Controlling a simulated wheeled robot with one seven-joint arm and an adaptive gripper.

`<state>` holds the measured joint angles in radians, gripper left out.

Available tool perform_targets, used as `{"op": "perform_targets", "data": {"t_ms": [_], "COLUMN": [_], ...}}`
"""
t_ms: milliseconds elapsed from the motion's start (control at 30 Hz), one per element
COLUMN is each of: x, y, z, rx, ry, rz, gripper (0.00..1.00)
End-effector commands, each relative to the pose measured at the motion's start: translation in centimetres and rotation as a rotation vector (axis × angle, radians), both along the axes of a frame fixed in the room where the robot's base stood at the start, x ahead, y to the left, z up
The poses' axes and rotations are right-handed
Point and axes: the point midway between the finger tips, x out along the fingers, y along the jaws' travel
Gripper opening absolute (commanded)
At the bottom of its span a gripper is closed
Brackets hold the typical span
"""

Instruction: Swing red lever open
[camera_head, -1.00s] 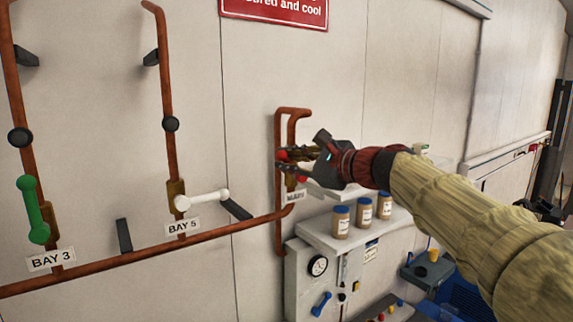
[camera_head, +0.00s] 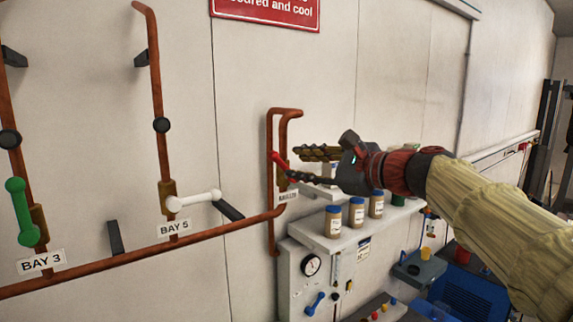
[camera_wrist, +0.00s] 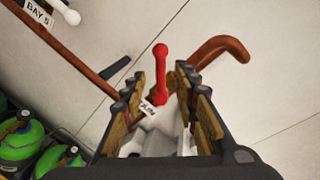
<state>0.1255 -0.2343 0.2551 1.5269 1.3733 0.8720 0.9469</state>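The red lever (camera_head: 279,162) is on the copper pipe with a small white label, right of BAY 5. It slants up and left, close to the pipe. In the wrist view the red lever (camera_wrist: 161,70) shows whole, its round end up, between the two finger lines and beyond the tips. My gripper (camera_head: 298,164) is open, its fingers apart just right of the lever. It looks empty, and I cannot tell whether a fingertip touches the lever. The lever's pivot is partly hidden by the lower finger in the head view.
A white lever (camera_head: 194,200) at BAY 5 and a green lever (camera_head: 22,212) at BAY 3 stand to the left. Several jars (camera_head: 356,213) stand on a shelf below my gripper. A gauge cabinet (camera_head: 300,285) is under it. Green cylinders (camera_wrist: 55,160) show in the wrist view.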

Motion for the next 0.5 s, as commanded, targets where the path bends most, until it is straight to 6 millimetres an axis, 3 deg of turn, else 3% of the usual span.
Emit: {"op": "perform_targets", "data": {"t_ms": [200, 500], "x": [-2.4, -3.3], "y": [-2.3, -3.0], "z": [0.4, 0.6], "rx": [0.0, -0.001], "ry": [0.0, 0.0], "rz": [-0.003, -0.001], "gripper": [0.3, 0.3]}}
